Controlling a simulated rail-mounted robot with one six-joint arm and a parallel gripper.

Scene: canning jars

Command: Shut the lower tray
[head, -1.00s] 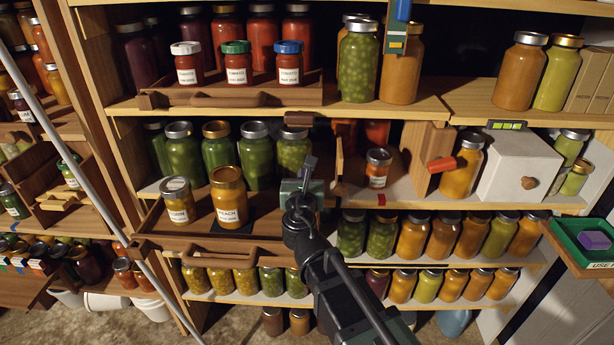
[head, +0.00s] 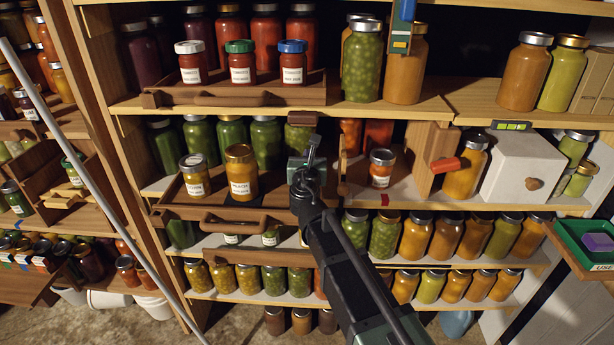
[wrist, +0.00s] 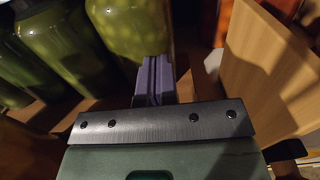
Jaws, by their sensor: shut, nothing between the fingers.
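The lower tray (head: 175,212) is dark wood with a handle bar (head: 235,222) along its front. It sits on the middle shelf, its front sticking out a little past the shelf edge. My gripper (head: 312,148) is shut and empty at the tray's right end, reaching into the shelf. In the wrist view its closed fingers (wrist: 157,80) point at a green jar (wrist: 130,28). Whether it touches the tray is hidden.
Several green jars (head: 230,142) stand behind the tray. An upper tray (head: 240,92) holds three tomato jars. Right of my gripper, a wooden panel (wrist: 270,65) stands close by, with a small red jar (head: 380,168) near it. Filled shelves lie below.

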